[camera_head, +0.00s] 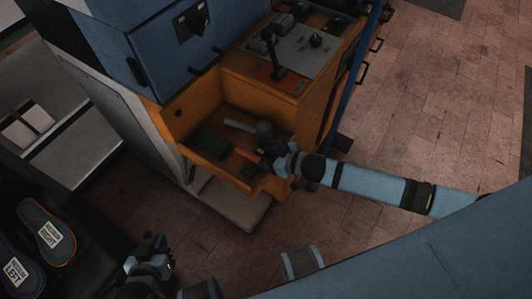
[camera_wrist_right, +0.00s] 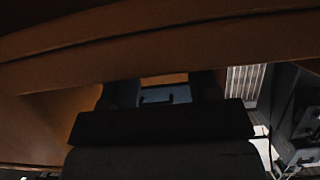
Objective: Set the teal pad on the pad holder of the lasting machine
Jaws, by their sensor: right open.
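The lasting machine (camera_head: 228,92) is blue above and orange below, with an open orange recess facing me. I cannot make out for certain which part is its pad holder. A dark green block (camera_head: 212,143) lies in the recess; I cannot tell whether it is the teal pad. A dark teal, sole-shaped piece with an orange edge (camera_head: 47,233) lies at far left. My right gripper (camera_head: 268,156) reaches into the recess's right side. In the right wrist view its fingers (camera_wrist_right: 163,88) stand apart, with no pad visible between them. My left gripper (camera_head: 152,252) is low at left; its jaw opening is unclear.
A grey rod with a dark head (camera_head: 245,127) and a small orange piece (camera_head: 247,155) are in the recess beside the right gripper. A purple-edged sole (camera_head: 18,270) lies on the dark surface at left. The machine's control panel with levers (camera_head: 290,50) is above.

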